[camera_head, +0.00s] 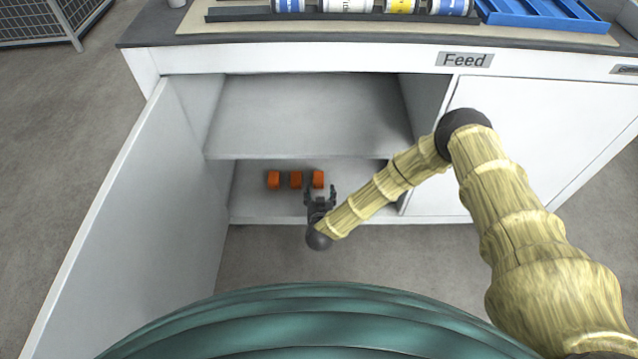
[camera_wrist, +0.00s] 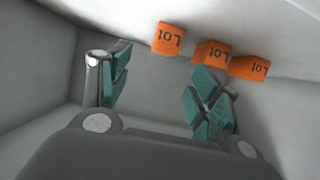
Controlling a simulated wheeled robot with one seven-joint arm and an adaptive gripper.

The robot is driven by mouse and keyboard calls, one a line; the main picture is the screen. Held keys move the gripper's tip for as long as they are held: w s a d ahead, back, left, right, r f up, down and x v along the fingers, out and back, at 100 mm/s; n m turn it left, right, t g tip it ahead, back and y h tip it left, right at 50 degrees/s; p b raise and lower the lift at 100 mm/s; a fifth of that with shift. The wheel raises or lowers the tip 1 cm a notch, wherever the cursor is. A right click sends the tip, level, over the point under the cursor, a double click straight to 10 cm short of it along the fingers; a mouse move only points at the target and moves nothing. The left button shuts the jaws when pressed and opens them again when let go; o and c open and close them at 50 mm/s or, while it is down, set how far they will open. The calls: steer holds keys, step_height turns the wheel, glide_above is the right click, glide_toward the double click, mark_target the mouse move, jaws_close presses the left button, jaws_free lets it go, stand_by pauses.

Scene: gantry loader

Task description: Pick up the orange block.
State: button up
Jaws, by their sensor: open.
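Three orange blocks stand in a row on the lower floor of the open cabinet: a left one (camera_head: 273,180), a middle one (camera_head: 296,179) and a right one (camera_head: 318,179). In the wrist view they show "Lot" on their faces, one (camera_wrist: 168,39) beyond the gap between the fingers, another (camera_wrist: 211,53) beyond the right finger, and a third (camera_wrist: 250,68) further right. My gripper (camera_head: 320,192) is open and empty, just in front of the right block in the head view. Its fingers also show in the wrist view (camera_wrist: 162,90), apart from each other.
The cabinet's shelf (camera_head: 310,115) lies above the blocks. The open door (camera_head: 130,220) stands on the left, and a closed door (camera_head: 540,140) is on the right. The counter (camera_head: 390,40) above holds rolls and a blue tray (camera_head: 545,14). Cabinet floor left of the blocks is clear.

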mark_target(318, 181)
steer(key=b+x, duration=0.1)
steer(key=x, duration=0.3)
steer(key=shift+w+f, duration=0.15)
steer(key=x, duration=0.1)
steer(key=b+x, duration=0.1)
steer(key=x, duration=0.1)
steer(key=shift+w+a+f+b, duration=0.25)
steer(key=shift+f+b, duration=0.1)
steer(key=shift+f, duration=0.15)
steer(key=shift+w+f, duration=0.15)
steer(key=shift+w, duration=0.5)
steer(key=c, duration=1.1)
